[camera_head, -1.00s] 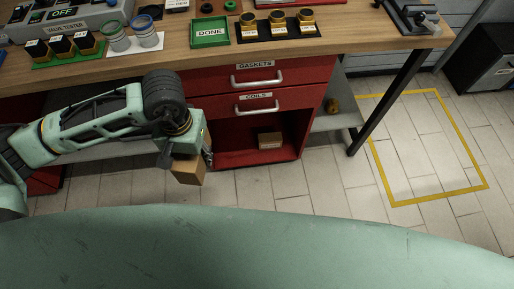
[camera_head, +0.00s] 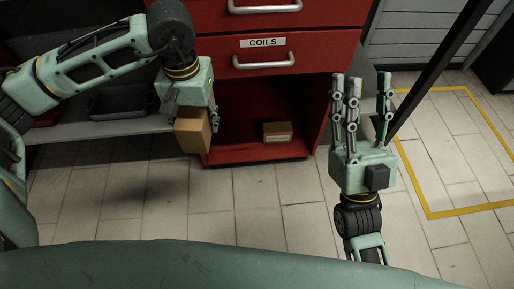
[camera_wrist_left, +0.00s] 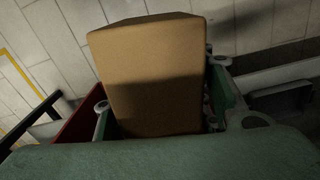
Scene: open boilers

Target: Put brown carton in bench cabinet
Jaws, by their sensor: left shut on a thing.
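The brown carton (camera_head: 192,133) is held by my left gripper (camera_head: 205,115), in front of the left side of the open cabinet. It fills the middle of the left wrist view (camera_wrist_left: 155,75), with the fingers on both sides of it. The red bench cabinet (camera_head: 238,152) has an open lower compartment under the drawers. A smaller brown box (camera_head: 277,131) with a pale label sits on its floor at the right. My right gripper (camera_head: 362,88) is open and empty, fingers pointing up in the picture, to the right of the cabinet.
The drawer marked COILS (camera_head: 263,57) is closed above the compartment. A grey shelf (camera_head: 95,130) with a dark tray (camera_head: 118,103) lies left of the cabinet. A dark bench leg (camera_head: 432,70) stands at the right. The tiled floor in front is clear, with a yellow outline (camera_head: 455,212).

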